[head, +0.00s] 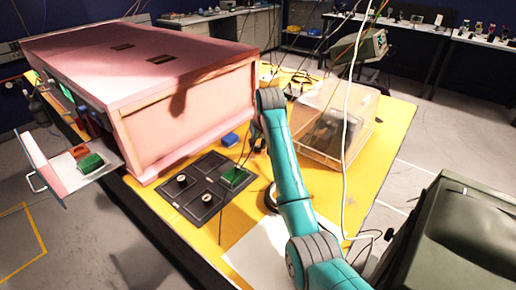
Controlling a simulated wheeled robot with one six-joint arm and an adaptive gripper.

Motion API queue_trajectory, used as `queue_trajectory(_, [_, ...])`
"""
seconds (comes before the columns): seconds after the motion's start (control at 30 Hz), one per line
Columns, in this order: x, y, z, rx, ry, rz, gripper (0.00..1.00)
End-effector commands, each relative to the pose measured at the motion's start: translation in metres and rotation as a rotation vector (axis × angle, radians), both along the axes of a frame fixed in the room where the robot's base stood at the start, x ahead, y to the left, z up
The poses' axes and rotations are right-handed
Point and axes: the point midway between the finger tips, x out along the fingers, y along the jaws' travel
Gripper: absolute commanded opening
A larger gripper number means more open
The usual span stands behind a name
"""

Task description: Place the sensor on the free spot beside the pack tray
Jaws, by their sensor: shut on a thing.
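The dark grey pack tray (168,190) lies flat on the yellow table, in front of the pink enclosure. It has several square compartments. Two hold round dark pieces with pale tops (206,197), and the far right one holds a green block (236,176). I cannot tell which piece is the sensor. My teal arm rises from the bottom of the head view and bends at a grey joint above the table, right of the tray. I cannot make out my gripper's fingers or anything between them; they are hidden at or behind the arm.
A blue block (229,140) lies behind the tray. A clear bin (310,140) stands right of my arm, with a white cable before it.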

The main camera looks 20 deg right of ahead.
Motion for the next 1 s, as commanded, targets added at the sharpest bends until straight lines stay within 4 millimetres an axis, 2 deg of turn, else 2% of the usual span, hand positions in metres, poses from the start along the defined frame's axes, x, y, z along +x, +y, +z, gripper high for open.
queue_trajectory(0.13, [0.000,0.000,-0.016,0.000,0.000,0.000,0.00])
queue_trajectory(0.47, [0.000,0.000,-0.018,0.000,-0.001,0.000,0.00])
queue_trajectory(0.5, [0.000,0.000,-0.018,0.000,-0.001,0.000,0.38])
queue_trajectory(0.57, [0.000,0.000,-0.018,0.000,-0.001,0.000,0.53])
queue_trajectory(0.6, [0.000,0.000,-0.018,0.000,-0.001,0.000,0.56])
queue_trajectory(0.87, [0.000,0.000,-0.017,0.000,-0.001,0.000,0.56])
queue_trajectory(1.0, [-0.001,0.000,-0.010,0.000,-0.002,0.000,0.56])
